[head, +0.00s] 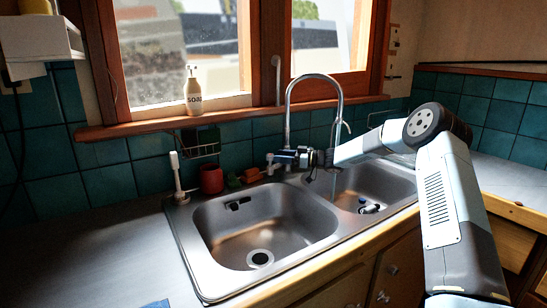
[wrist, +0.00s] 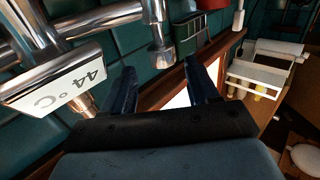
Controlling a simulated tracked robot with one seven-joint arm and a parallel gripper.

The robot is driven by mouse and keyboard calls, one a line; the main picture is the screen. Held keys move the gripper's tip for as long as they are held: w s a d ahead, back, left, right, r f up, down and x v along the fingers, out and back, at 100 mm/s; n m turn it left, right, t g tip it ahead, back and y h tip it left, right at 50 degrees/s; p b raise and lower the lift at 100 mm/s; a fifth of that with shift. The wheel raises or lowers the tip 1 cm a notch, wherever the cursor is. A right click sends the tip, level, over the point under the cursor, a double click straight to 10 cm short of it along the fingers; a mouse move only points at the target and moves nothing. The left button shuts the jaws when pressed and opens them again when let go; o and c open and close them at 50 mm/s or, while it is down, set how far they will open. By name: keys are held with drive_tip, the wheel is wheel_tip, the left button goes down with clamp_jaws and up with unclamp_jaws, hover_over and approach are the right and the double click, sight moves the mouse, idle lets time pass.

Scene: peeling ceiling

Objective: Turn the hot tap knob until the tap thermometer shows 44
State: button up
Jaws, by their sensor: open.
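The tap thermometer (wrist: 52,82) is a white display in the wrist view, tilted, and it reads 44 °C. The chrome tap body (wrist: 105,18) runs across the upper left. A chrome knob-like part (wrist: 161,55) hangs from it, just beyond the space between my fingers; I cannot tell whether it is the hot tap knob. A copper-coloured part (wrist: 82,103) shows below the display. My gripper (wrist: 163,88) is open with nothing visible between its fingers. In the head view the chrome tap (head: 287,110) arches over the sink, and my gripper (head: 294,157) is at its base, partly hiding the fittings.
The double steel sink (head: 215,215) lies below my arm. A red cup (head: 211,179), a white brush (head: 178,178) and a wire caddy (head: 200,150) stand at the back left. A soap bottle (head: 193,95) is on the sill. The left counter (head: 80,250) is mostly clear.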

drive_tip(key=v, duration=0.9)
drive_tip(key=shift+w, duration=0.15)
